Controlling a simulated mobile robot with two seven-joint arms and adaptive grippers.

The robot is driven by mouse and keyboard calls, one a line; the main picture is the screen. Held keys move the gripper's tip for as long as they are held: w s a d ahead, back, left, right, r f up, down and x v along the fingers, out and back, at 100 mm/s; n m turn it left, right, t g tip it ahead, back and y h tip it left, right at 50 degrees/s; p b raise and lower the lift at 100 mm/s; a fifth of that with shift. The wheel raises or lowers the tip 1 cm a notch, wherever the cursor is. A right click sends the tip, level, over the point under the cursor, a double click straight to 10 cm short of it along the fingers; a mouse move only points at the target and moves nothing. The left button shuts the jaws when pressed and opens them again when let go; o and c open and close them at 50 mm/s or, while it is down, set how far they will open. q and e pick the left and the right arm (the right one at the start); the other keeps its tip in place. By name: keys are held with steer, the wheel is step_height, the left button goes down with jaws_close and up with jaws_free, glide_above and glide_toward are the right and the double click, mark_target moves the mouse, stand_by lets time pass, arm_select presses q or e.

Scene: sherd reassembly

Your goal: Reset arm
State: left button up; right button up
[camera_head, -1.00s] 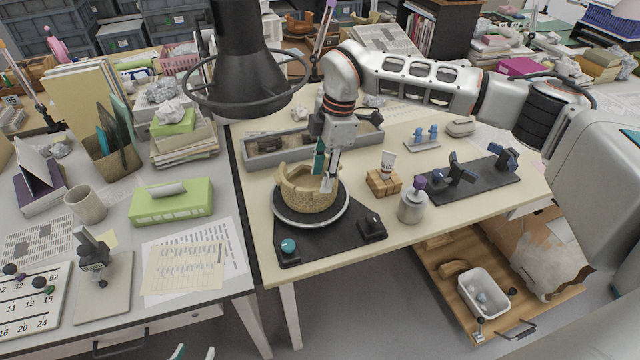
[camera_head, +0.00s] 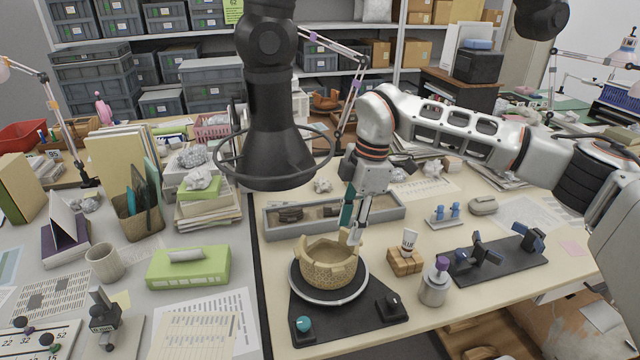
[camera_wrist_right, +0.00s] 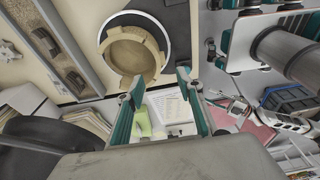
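My right gripper (camera_head: 355,238) points down at the right rim of the tan, broken-rimmed pot (camera_head: 330,268). The pot stands on a round turntable (camera_head: 306,293) on a dark mat. In the right wrist view, the gripper's teal fingers (camera_wrist_right: 158,88) are apart with nothing between them. The pot (camera_wrist_right: 130,58) lies beyond the fingers there, and I cannot tell whether they touch it. My left gripper is outside the head view. Small teal and metal parts at the right of the wrist view may belong to it, too unclear to read.
A grey tray (camera_head: 290,231) with sherds lies behind the pot. A wooden block (camera_head: 405,262) with a white tube and a grey jar (camera_head: 434,287) stand to the right. A black lamp (camera_head: 268,120) hangs above the left side. A dark mat (camera_head: 520,262) with holders lies further right.

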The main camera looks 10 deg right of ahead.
steer(key=s+a+n+g+y, duration=0.1)
steer(key=s+a+n+y, duration=0.35)
steer(key=a, duration=0.75)
steer(key=s+a+n+y, duration=0.3)
steer(key=s+a+y, duration=0.15)
steer(key=a, duration=0.65)
steer(key=s+a+r+t+y, duration=0.1)
steer(key=a+r+t+y, duration=0.1)
steer(key=a+r+y, duration=0.3)
steer(key=s+a+r+t+y, duration=0.1)
steer(key=s+r+t+y, duration=0.1)
steer(key=r+y, duration=0.35)
steer(key=w+d+r+m+t+h, duration=0.1)
steer(key=w+d+m+t+h, duration=0.5)
steer(key=d+t, duration=0.3)
steer(key=w+d+m+t+h, duration=0.3)
steer(key=d+m+t+h, duration=0.3)
steer(key=d+m+t, duration=0.25)
steer(key=s+d+f+m+g+h, duration=0.3)
steer(key=d+f+m+g+h, duration=0.15)
steer(key=d+f+h, duration=0.9)
steer(key=s+d+f+g, duration=0.9)
steer(key=s+d+f, duration=0.75)
steer(key=s, duration=0.35)
steer(key=w+a+f+m+t+y, duration=0.2)
steer(key=a+f+t+y, duration=0.2)
steer(key=a+f, duration=1)
steer(key=a+y, duration=0.2)
steer(key=a, duration=0.1)
steer(key=shift+y, duration=0.4)
